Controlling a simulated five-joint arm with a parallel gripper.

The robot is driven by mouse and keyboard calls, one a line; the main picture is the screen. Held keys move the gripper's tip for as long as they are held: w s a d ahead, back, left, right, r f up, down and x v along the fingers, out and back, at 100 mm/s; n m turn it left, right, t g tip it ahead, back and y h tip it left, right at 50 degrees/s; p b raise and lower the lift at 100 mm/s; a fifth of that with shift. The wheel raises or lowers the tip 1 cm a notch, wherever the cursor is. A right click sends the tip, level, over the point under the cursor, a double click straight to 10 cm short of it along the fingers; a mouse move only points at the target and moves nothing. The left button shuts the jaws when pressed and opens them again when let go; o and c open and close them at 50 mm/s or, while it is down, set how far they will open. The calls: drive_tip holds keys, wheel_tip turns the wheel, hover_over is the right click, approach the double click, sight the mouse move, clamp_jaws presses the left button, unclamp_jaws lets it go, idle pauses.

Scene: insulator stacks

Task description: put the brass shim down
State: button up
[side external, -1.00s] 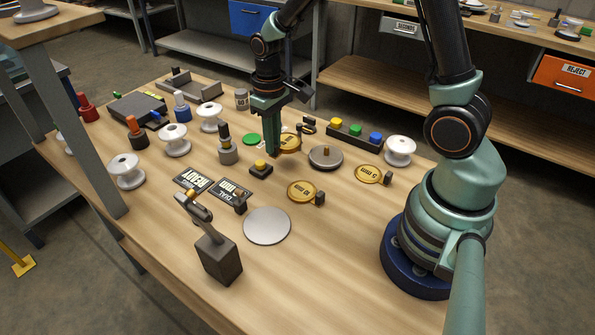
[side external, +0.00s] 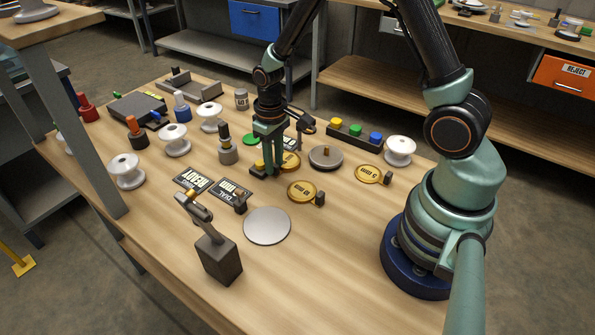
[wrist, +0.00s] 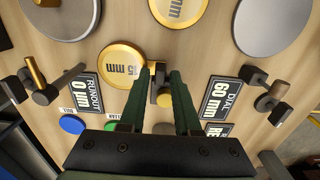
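A brass shim marked 15 mm (wrist: 121,66) is a gold disc with a small dark tab at its edge. In the wrist view that tab is between the fingertips of my gripper (wrist: 159,74), and the fingers look closed on it. In the side view the shim (side external: 291,160) lies just right of my gripper (side external: 272,172), low over the table. I cannot tell whether its underside touches the wood. Two other gold discs, marked 10 mm (side external: 301,190) and 5 mm (side external: 368,174), lie on the table.
A grey round weight (side external: 325,157) is right of the shim. A pale plate (side external: 267,225) and the READY sign (side external: 192,180) are nearer the front. White spools (side external: 174,139) stand left. The front right table is clear.

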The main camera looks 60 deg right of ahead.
drive_tip(key=shift+o, duration=0.4)
wheel_tip(320, 180, up, 13)
drive_tip(key=s+a+r+t, duration=0.2)
drive_tip(key=s+r+t, duration=0.3)
drive_tip(key=s+r, duration=0.4)
drive_tip(key=shift+r, duration=0.55)
drive_tip(key=o, duration=0.8)
drive_tip(key=shift+s+t, duration=0.25)
drive_tip(key=shift+t, duration=0.05)
drive_tip(key=shift+o, duration=0.2)
